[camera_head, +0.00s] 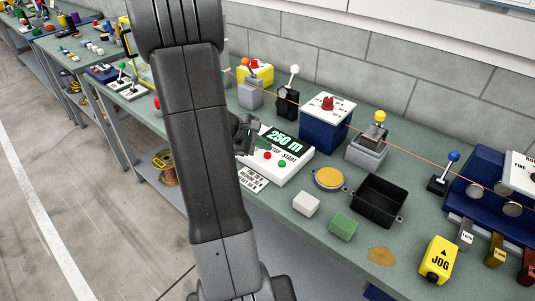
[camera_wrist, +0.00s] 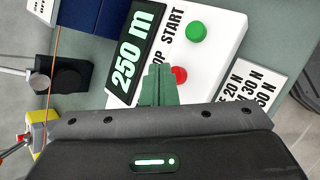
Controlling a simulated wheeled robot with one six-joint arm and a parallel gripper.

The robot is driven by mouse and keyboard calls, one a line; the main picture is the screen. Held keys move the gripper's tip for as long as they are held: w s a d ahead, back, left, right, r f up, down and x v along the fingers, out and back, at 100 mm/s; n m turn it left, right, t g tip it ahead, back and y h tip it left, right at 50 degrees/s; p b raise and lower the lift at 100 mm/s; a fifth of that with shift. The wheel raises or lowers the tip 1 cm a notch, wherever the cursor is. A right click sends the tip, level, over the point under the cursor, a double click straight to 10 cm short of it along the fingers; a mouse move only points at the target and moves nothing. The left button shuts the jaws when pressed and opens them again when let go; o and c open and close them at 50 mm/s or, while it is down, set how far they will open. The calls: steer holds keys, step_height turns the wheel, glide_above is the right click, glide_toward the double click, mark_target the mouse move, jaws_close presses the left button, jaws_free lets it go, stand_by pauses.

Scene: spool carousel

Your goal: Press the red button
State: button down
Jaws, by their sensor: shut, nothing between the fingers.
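A white console (camera_head: 297,163) with a "250 m" display stands on the bench. It has a red button (camera_head: 267,156) beside the STOP lettering and a green button (camera_head: 282,164) by START. In the wrist view the red button (camera_wrist: 179,75) shows just right of my fingertips, partly covered by them. My gripper (camera_head: 252,143) is shut and empty, over the console's left part. In the wrist view the closed fingers (camera_wrist: 158,72) point at the console between the display and the red button. I cannot tell whether they touch anything.
Behind the console is a blue box (camera_head: 322,133) with a red knob (camera_head: 327,102). To the right are a yellow disc (camera_head: 328,179), a black bin (camera_head: 379,217), a white block (camera_head: 306,204) and a green block (camera_head: 343,227). A label card (camera_head: 252,179) lies in front. A thin orange line crosses above the bench.

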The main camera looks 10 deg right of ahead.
mark_target(264, 155)
steer(key=shift+f, duration=0.1)
steer(key=shift+f+b, duration=0.4)
steer(key=shift+b, duration=0.2)
steer(key=shift+f+b, duration=0.5)
steer(key=shift+b, duration=0.1)
stand_by(0.4)
steer(key=shift+r, duration=0.1)
steer(key=shift+r+p, duration=0.6)
steer(key=shift+r, duration=0.3)
steer(key=shift+r+p, duration=1.75)
steer(key=shift+r, duration=0.75)
